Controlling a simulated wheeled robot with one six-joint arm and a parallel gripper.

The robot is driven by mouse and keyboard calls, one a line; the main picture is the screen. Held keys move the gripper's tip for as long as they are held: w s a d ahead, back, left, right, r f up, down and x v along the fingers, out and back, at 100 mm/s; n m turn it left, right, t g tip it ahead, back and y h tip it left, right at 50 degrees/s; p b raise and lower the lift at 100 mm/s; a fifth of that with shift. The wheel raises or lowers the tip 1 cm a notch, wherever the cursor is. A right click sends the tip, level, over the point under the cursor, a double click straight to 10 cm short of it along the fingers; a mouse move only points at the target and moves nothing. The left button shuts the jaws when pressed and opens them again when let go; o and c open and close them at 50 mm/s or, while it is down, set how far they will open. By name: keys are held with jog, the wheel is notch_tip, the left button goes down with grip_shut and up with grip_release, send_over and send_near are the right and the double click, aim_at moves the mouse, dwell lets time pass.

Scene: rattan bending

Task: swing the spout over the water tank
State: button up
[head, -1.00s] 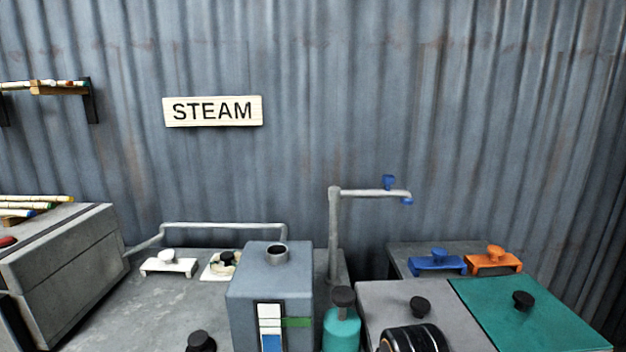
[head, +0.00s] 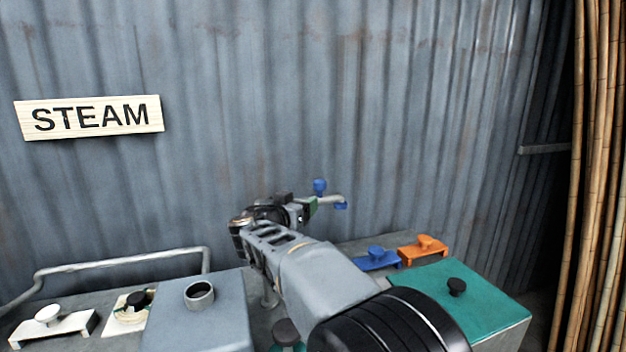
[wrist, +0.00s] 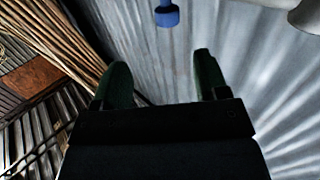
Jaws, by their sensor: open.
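The spout (head: 331,198) is a pale pipe arm with a blue knob (head: 320,187) on top and a blue tip (head: 341,206). It points right in the head view, away from the water tank (head: 225,320), a blue-grey box with a round opening on top. My gripper (head: 309,207) is beside the spout and overlaps it in the head view; most of the upright pipe is hidden behind my arm. In the wrist view my gripper (wrist: 163,82) is open with nothing between its green fingers. A blue part (wrist: 167,14) of the spout shows beyond them, apart from them.
A teal-lidded box (head: 480,305) stands at the right. Blue (head: 377,260) and orange (head: 424,249) handled blocks sit behind it. A white handled block (head: 52,328) and a bent pipe (head: 120,263) are at the left. Bamboo poles (head: 597,150) stand far right.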

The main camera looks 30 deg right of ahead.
aim_at(318, 182)
jog(key=shift+h, duration=0.3)
jog(key=p+x, duration=0.1)
jog(key=x, duration=0.3)
jog(key=r+p+x, duration=0.1)
jog(key=p+x, duration=0.1)
jog(key=x, duration=0.2)
jog(key=w+p+x, duration=0.1)
jog(key=p+x, duration=0.1)
jog(key=x, duration=0.3)
jog(key=shift+a+r, duration=0.15)
jog(key=shift+a, duration=0.15)
jog(key=shift+w+d+p, duration=0.3)
jog(key=shift+d+p, duration=0.1)
jog(key=shift+d, duration=0.2)
jog(key=shift+c, duration=0.3)
